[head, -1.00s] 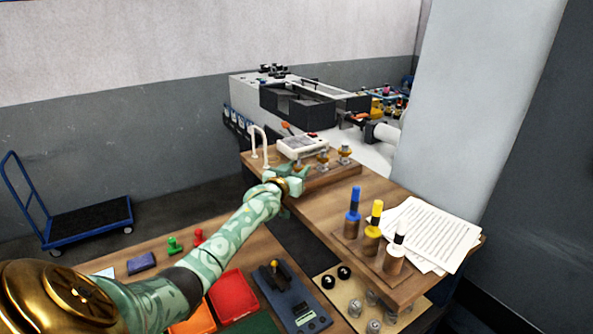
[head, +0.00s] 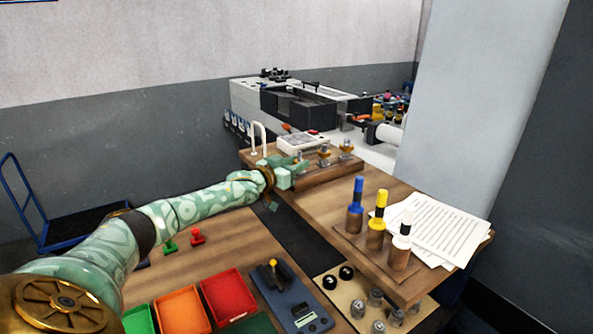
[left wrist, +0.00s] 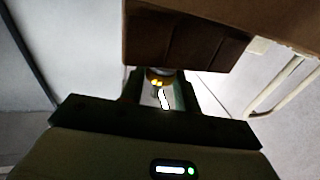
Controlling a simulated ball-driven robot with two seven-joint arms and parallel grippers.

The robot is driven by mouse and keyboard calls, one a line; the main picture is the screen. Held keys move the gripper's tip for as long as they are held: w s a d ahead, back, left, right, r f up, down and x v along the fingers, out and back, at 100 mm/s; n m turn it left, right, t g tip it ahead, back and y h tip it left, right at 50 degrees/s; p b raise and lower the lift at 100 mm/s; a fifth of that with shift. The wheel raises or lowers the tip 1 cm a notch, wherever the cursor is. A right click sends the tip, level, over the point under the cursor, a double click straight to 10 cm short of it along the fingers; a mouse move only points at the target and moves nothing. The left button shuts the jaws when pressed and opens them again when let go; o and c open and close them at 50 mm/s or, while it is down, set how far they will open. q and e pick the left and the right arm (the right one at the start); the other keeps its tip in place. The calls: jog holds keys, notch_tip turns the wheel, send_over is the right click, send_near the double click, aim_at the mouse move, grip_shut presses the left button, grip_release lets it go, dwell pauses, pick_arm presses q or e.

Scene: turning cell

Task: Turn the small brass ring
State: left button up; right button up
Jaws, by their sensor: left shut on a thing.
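My left gripper (head: 298,170) is at the left end of a wooden block (head: 340,172) on the far bench and covers most of the leftmost fitting there. In the left wrist view the jaws (left wrist: 160,92) are shut on a small brass ring (left wrist: 158,76), just at the wooden block's edge (left wrist: 180,45). Two other brass-coloured fittings on grey posts, one in the middle (head: 325,154) and one at the right (head: 347,147), stand on the block in the head view. How far the held ring is turned cannot be told. My right gripper is not in view.
A white bent tube (head: 260,137) and a white box (head: 303,143) stand close to the gripper. Blue, yellow and white-topped handles (head: 376,222) and papers (head: 440,230) are nearer right. Coloured trays (head: 228,295) and a blue device (head: 290,295) lie on the front table.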

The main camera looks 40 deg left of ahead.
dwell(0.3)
pick_arm(q)
jog(key=o, duration=1)
jog(key=shift+s, duration=0.15)
jog(key=shift+s+f, duration=0.15)
jog(key=shift+s, duration=0.45)
jog(key=s+p, duration=0.1)
jog(key=s, duration=0.4)
jog(key=s+p, duration=0.1)
jog(key=s, duration=0.4)
jog(key=s+p, duration=0.1)
jog(key=s, duration=0.4)
jog(key=shift+a+r, duration=0.2)
jog(key=shift+a, duration=0.05)
